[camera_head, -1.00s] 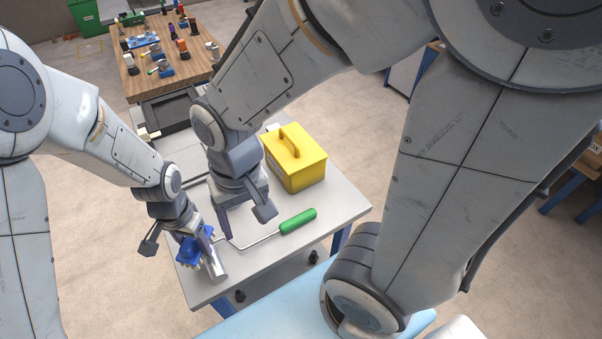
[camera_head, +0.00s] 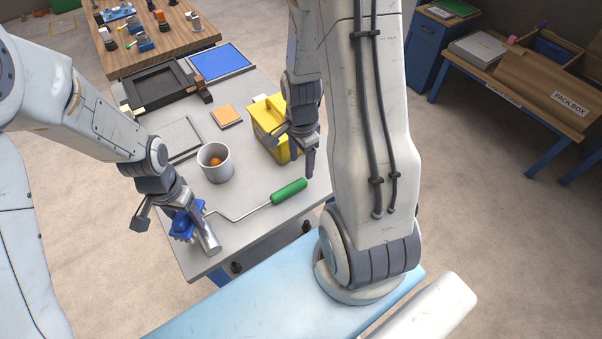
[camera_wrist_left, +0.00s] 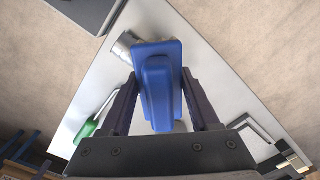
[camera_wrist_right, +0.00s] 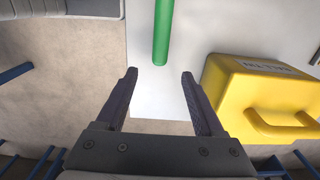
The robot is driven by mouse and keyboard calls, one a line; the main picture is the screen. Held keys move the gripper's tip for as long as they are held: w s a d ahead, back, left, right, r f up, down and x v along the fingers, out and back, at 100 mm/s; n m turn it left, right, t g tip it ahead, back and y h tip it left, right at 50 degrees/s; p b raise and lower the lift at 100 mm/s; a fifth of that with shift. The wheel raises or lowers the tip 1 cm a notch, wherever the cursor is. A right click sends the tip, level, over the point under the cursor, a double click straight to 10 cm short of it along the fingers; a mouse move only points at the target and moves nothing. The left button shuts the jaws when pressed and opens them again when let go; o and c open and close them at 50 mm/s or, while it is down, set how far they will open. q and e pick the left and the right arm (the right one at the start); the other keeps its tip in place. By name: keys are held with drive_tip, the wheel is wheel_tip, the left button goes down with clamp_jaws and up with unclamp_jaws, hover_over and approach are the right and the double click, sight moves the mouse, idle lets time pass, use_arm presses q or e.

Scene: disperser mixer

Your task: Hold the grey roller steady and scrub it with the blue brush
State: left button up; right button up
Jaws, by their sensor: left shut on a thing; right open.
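The grey roller (camera_head: 207,236) lies at the near left corner of the table, with a bent wire frame and a green handle (camera_head: 289,190) reaching to the right. My left gripper (camera_wrist_left: 160,100) is shut on the blue brush (camera_wrist_left: 160,75), which is over the roller. In the head view the brush (camera_head: 183,225) is against the roller's left side; whether it touches cannot be told. My right gripper (camera_wrist_right: 158,80) is open and empty. In its wrist view the green handle (camera_wrist_right: 163,35) is ahead, between the fingertips' lines. In the head view this gripper (camera_head: 301,165) is above the table's right side.
A yellow box (camera_head: 266,122) stands close behind my right gripper. A white cup (camera_head: 215,163) with something orange inside, an orange pad (camera_head: 226,116), a black tray (camera_head: 160,88) and a blue mat (camera_head: 222,62) are further back. The table (camera_head: 255,235) is bare in front of the handle.

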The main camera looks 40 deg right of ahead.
sight(301, 181)
wheel_tip(301, 181, down, 8)
drive_tip(key=shift+f, duration=0.1)
idle(0.4)
clamp_jaws()
idle(0.9)
